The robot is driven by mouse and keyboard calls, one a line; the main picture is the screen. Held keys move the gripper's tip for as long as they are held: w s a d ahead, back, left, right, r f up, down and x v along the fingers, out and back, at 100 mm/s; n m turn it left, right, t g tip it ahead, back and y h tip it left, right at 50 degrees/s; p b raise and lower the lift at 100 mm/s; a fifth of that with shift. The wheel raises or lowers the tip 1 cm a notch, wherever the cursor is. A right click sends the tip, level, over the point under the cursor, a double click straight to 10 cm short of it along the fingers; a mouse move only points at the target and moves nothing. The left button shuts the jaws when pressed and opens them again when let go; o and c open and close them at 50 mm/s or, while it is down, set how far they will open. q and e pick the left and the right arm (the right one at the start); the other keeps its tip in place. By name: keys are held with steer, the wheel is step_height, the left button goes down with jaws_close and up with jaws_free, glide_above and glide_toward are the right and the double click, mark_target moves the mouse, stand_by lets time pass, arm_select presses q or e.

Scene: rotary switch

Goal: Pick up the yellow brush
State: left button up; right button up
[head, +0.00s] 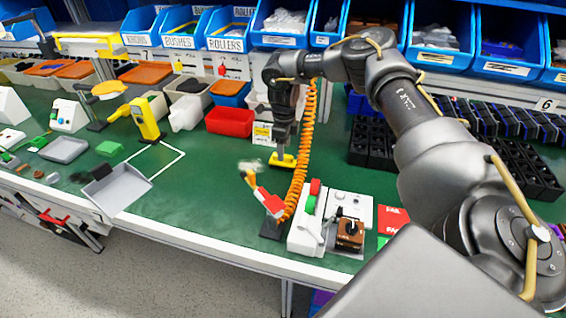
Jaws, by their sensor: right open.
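A small yellow object (282,160), which looks like the yellow brush, lies on the green work mat (215,190) near the middle of the bench. My right gripper (284,147) points down directly above it, with its fingertips at or very close to its top. The gripper is open. I cannot tell whether the fingers touch the object or stand around it. Part of the object is hidden behind the fingers. My left gripper is not in view.
An orange coiled hose (305,150) hangs just right of the gripper. A red-and-white tool (268,200) stands in front. A switch box (349,234) is near the front edge. A red bin (230,121) stands behind left. The mat to the left has free room.

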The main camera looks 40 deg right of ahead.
steer(key=shift+w+f+p, duration=0.2)
steer(key=shift+f+p, duration=0.35)
steer(key=shift+f, duration=2.75)
steer(key=c, duration=1.1)
